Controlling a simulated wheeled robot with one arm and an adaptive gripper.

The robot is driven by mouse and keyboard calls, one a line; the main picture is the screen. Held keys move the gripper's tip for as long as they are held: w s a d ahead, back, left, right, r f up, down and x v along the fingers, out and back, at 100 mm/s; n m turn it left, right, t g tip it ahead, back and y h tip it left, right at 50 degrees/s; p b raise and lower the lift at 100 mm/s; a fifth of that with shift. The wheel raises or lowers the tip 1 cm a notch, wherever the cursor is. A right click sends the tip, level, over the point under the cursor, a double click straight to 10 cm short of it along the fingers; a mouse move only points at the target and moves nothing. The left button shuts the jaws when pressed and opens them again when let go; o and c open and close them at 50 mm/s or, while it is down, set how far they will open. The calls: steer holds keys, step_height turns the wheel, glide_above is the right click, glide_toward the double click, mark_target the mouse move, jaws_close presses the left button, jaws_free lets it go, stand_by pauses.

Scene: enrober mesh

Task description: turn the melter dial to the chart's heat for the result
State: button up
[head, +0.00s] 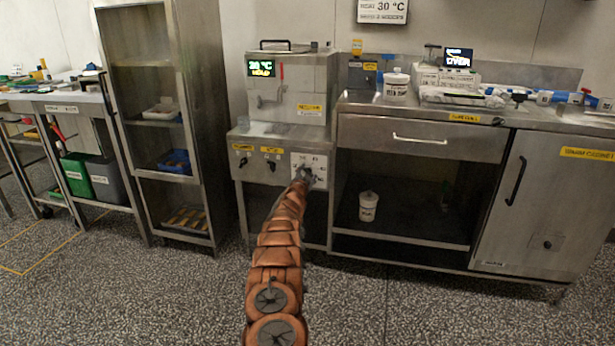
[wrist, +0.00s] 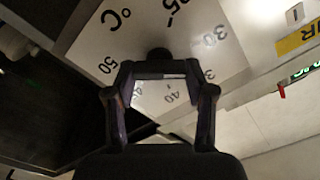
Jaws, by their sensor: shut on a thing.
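The melter (head: 312,95) is a steel cabinet with a lit display (head: 261,69); its green figures look like 30 °C, over a yellow word that may be HOLD. Its white dial plate (head: 297,158) is low on the front, partly hidden by my gripper (head: 307,175). In the wrist view the dial plate (wrist: 95,42) carries figures including 30, 40 and 50, and °C. My gripper (wrist: 160,67) is shut on the black dial knob (wrist: 159,55). The knob's pointer cannot be made out. A wall chart (head: 382,11) reads HEAT 30 °C; its top is cut off.
A small screen (head: 459,57) on the right counter shows a word like OVER. White tubs stand on that counter (head: 396,86) and the shelf below (head: 368,206). An open steel rack (head: 208,120) stands left of the melter. The speckled floor in front is clear.

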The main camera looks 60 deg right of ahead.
steer(key=m+b, duration=0.1)
steer(key=m, duration=0.1)
steer(key=m+b, duration=0.1)
steer(key=m, duration=0.1)
steer(key=shift+f+m, duration=0.2)
steer(key=shift+m, duration=0.2)
stand_by(0.4)
steer(key=o, duration=1.2)
steer(key=shift+r, duration=0.1)
steer(key=shift+c, duration=0.2)
steer(key=shift+a, duration=0.1)
steer(key=v, duration=0.7)
